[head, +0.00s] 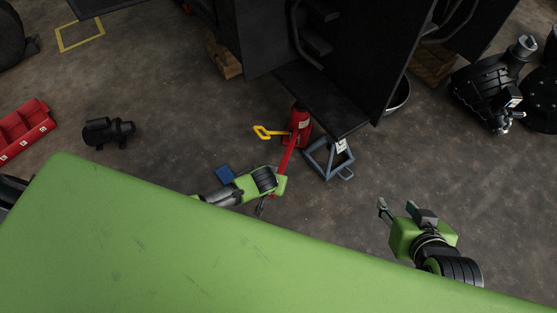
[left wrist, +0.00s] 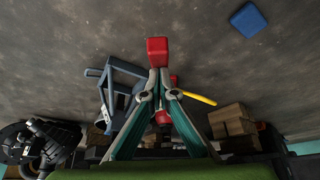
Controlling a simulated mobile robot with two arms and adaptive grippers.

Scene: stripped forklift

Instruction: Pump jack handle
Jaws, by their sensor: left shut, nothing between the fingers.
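The red jack (head: 300,120) stands upright on the floor beside the dark forklift body in the head view. A long red handle (head: 287,158) slopes from it down to my left gripper (head: 280,186). In the left wrist view the fingers of my left gripper (left wrist: 157,88) meet at the tips, with the handle's square red end (left wrist: 157,50) just beyond them. I cannot tell whether they touch it. My right gripper (head: 384,209) is apart from the jack, at the lower right over bare floor; its finger opening is unclear.
A yellow handle (head: 268,132) sticks out left of the jack. A blue-grey stand (head: 328,160) is close on its right. A blue block (head: 225,174) lies on the floor near my left arm. A red bin (head: 24,128) and a black motor (head: 108,132) are farther left.

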